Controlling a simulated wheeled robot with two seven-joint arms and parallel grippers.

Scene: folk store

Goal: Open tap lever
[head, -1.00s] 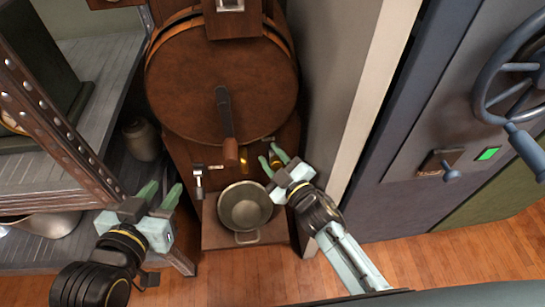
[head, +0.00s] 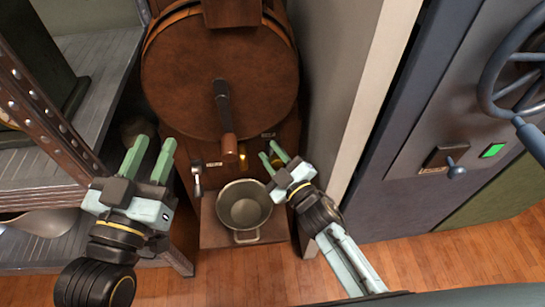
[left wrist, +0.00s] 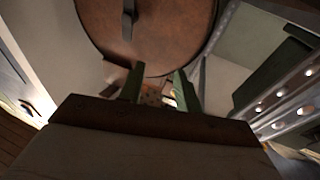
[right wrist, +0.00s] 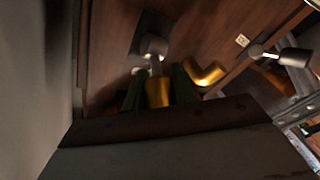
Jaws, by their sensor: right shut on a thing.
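The wooden stand under the round brown drum carries a grey lever (head: 197,174) on its left. That lever also shows in the right wrist view (right wrist: 292,57). A brass spout (head: 243,155) sits near the middle of the stand and also shows in the right wrist view (right wrist: 208,75). My right gripper (head: 272,152) is at the stand's right side, shut on a brass tap part (right wrist: 158,92). A grey knob (right wrist: 153,46) shows just beyond its fingers. My left gripper (head: 148,150) is open and empty, left of the stand and apart from the grey lever.
A metal pot (head: 244,205) stands on the low ledge below the spout. The drum (head: 190,85) has a dark crank handle (head: 223,105) hanging in front. A shelf rack (head: 50,110) stands on the left. A wall (head: 345,90) closes in the right side.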

